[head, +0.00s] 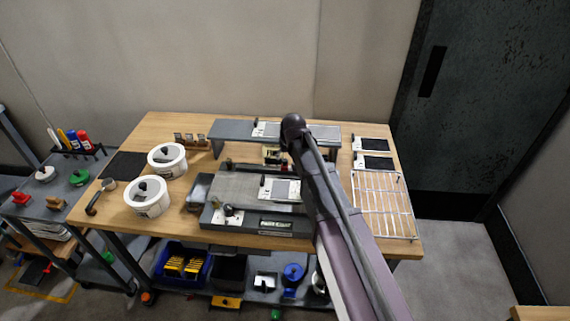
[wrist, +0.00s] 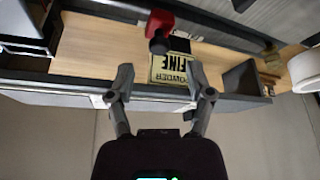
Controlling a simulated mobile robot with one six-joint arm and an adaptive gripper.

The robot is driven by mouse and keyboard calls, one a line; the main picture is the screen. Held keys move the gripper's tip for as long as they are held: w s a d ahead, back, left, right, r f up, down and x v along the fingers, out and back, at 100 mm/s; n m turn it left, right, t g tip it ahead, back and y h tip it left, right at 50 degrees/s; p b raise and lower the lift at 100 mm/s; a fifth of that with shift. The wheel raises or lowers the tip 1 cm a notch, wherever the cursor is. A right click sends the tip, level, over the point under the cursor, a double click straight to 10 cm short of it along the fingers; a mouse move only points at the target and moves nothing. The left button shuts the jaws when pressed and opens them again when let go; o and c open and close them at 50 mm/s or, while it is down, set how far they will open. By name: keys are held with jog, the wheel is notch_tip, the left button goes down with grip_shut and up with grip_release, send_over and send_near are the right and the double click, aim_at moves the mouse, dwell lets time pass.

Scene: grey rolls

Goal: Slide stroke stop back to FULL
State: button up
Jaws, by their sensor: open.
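The grey machine (head: 235,190) stands at the middle of the wooden table, with a white plate (head: 268,187) on its top and a dark knob (head: 228,210) at its front left. No FULL mark is readable, and I cannot tell which part is the stroke stop. In the wrist view a red block with a black rounded end (wrist: 158,28) sits on a dark rail. My gripper (wrist: 161,88) is open and empty, its fingertips below and apart from that block in the picture. In the head view my arm hides part of the machine and the gripper.
A box labelled POWDER FINE (wrist: 171,68) appears upside down just beyond the fingertips. A raised grey shelf (head: 228,131) stands at the table's back. White tubs (head: 150,208) are at left, a wire rack (head: 398,218) at right. A side cart (head: 60,190) stands further left.

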aim_at(285, 160)
jog(key=shift+b+x, duration=1.4)
jog(key=shift+x, duration=0.45)
jog(key=shift+d, duration=0.1)
grip_shut()
